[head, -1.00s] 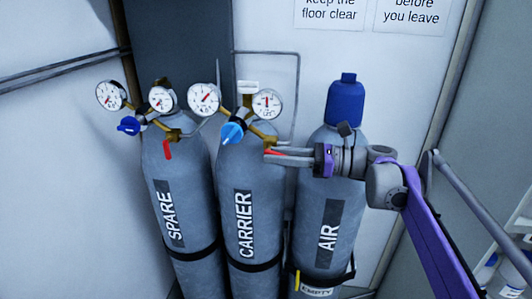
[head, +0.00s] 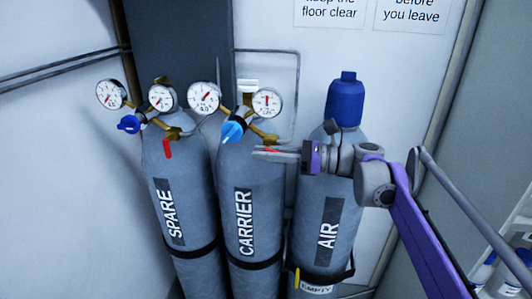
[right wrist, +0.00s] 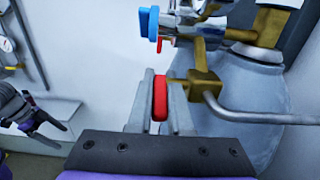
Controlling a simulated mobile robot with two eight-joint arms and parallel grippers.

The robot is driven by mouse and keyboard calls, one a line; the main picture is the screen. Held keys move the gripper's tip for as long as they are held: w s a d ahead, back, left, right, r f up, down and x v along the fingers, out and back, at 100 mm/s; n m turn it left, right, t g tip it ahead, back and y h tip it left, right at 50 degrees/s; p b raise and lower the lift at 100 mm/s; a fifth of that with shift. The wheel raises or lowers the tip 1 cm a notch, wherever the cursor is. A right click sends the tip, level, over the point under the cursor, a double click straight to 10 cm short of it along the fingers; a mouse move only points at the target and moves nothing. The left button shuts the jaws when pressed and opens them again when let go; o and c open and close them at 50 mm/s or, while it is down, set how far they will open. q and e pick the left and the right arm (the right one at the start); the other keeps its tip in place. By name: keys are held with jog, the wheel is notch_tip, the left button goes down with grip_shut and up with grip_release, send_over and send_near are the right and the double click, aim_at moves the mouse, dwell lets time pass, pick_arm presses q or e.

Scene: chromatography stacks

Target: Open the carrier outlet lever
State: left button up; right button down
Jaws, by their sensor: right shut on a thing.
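The carrier cylinder (head: 262,200) stands in the middle of the head view, with two gauges, a blue knob (head: 232,131) and brass fittings on top. The red outlet lever (right wrist: 160,98) sits between my right gripper's fingers in the right wrist view, beside a brass block (right wrist: 204,84) with a grey pipe. In the head view only a bit of the lever (head: 271,149) shows above the fingers. My right gripper (head: 262,152) is shut on it. A dark gripper, apparently my left one (right wrist: 35,115), shows at the left of the wrist view; its jaw state is unclear.
The spare cylinder (head: 180,210), with its own red lever (head: 167,149) hanging down, stands to the left. The air cylinder (head: 330,205), with a blue cap and an empty tag, stands to the right, behind my right arm. A strap crosses each cylinder.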

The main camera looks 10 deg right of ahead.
jog(key=shift+r+g+h+p, duration=0.3)
jog(key=shift+g+h+p, duration=0.1)
jog(key=shift+h+p, duration=0.75)
jog(key=shift+f+h, duration=0.2)
jog(key=shift+h, duration=0.15)
pick_arm(q)
jog(key=r, duration=0.1)
jog(key=w+r, duration=0.1)
jog(key=r, duration=0.2)
jog(key=shift+w, duration=0.25)
pick_arm(e)
jog(key=shift+d+f, duration=0.1)
jog(key=c, duration=1.1)
grip_release()
pick_arm(q)
jog(key=shift+s+f, duration=0.15)
jog(key=shift+f, duration=0.25)
pick_arm(e)
jog(key=v, duration=1)
jog(key=shift+s+d, duration=0.1)
jog(key=shift+d, duration=0.3)
jog(key=shift+a, duration=0.1)
